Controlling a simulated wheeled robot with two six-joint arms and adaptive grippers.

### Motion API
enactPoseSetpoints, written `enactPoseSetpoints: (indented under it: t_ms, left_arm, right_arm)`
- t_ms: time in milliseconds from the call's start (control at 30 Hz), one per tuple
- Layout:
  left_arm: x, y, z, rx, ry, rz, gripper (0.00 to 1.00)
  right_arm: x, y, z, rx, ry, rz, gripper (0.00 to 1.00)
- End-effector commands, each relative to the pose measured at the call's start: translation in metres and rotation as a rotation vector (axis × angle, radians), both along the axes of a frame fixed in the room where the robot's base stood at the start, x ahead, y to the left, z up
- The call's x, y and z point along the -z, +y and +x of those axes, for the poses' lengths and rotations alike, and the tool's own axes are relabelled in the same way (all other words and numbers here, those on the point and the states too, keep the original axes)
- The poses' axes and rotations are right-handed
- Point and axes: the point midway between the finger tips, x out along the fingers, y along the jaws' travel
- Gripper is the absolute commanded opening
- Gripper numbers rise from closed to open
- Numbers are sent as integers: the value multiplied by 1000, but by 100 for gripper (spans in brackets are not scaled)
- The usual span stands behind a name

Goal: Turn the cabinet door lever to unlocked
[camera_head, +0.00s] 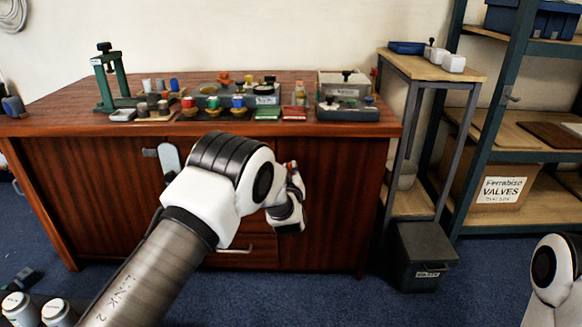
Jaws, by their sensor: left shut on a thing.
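The wooden cabinet (335,170) stands ahead, with its door and drawer fronts facing me. My left arm reaches across its front from the lower left. My left gripper (291,203) is at the right part of the front, below the top edge. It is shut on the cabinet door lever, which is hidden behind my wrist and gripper. The lever's angle cannot be made out. The fingertips are mostly hidden too. My right gripper is out of view; only a white joint of my right arm shows at the lower right.
The cabinet top (60,105) carries a green press (112,80), small coloured parts and trays. A drawer handle (235,250) shows below my arm. To the right are a small stand (435,70), a dark bin (420,255) and shelving with a box labelled VALVES (500,190).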

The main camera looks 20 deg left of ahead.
Motion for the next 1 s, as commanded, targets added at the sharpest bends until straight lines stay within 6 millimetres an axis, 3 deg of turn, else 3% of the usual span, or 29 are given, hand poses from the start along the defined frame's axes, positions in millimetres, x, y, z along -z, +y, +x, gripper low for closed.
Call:
enactPoseSetpoints:
  t_ms: [1000]
  left_arm:
    - [9,8,-3,-1,-261,-917,0]
  right_arm:
    - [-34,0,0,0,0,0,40]
